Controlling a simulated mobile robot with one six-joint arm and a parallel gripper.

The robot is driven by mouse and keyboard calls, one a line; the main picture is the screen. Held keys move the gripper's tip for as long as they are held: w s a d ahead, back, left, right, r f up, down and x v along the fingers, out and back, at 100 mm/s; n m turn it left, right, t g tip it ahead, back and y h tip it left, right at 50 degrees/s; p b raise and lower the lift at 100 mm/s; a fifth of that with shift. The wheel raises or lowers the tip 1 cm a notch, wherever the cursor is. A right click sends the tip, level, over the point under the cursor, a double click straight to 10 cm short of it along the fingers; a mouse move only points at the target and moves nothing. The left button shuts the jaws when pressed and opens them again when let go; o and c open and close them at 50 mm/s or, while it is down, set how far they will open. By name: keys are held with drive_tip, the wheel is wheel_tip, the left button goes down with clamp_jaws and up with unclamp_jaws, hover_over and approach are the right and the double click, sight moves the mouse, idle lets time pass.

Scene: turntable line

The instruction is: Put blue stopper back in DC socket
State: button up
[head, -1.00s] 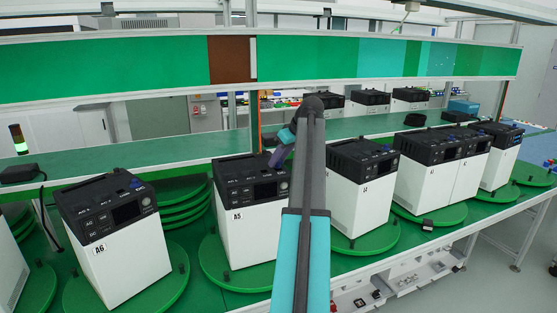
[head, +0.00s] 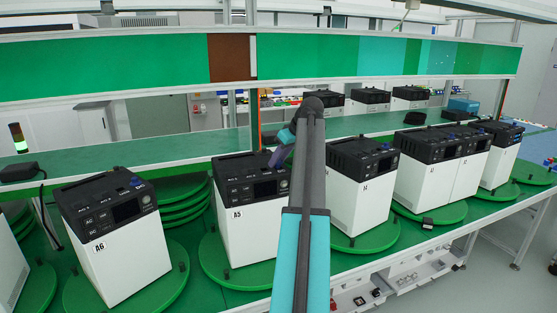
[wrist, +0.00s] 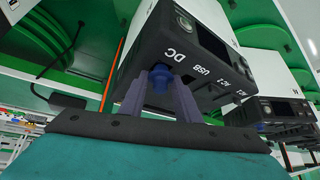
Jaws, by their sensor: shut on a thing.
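The blue stopper (wrist: 160,78) is between my two fingers in the wrist view, beside the "DC" label on a black-topped unit. My gripper (wrist: 158,95) is shut on it. The stopper's far end meets the dark top face of the unit; whether it sits in the DC socket or only touches there, I cannot tell, as the socket is hidden behind it. In the head view my gripper (head: 275,160) is at the top right of unit A5 (head: 248,180), partly behind my arm, and the stopper cannot be made out there.
Unit A6 (head: 118,245) stands to the left and more units (head: 362,185) to the right, on green turntables (head: 375,238). A stack of green discs (head: 183,205) lies between A6 and A5. A shelf panel (head: 110,65) spans above.

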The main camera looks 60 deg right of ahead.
drive_tip(key=o, duration=1.1)
drive_tip(key=shift+c, duration=0.2)
drive_tip(key=b+v, duration=0.3)
drive_tip(key=v, duration=1.1)
drive_tip(key=shift+b, duration=0.4)
drive_tip(key=shift+w+a+f, duration=0.1)
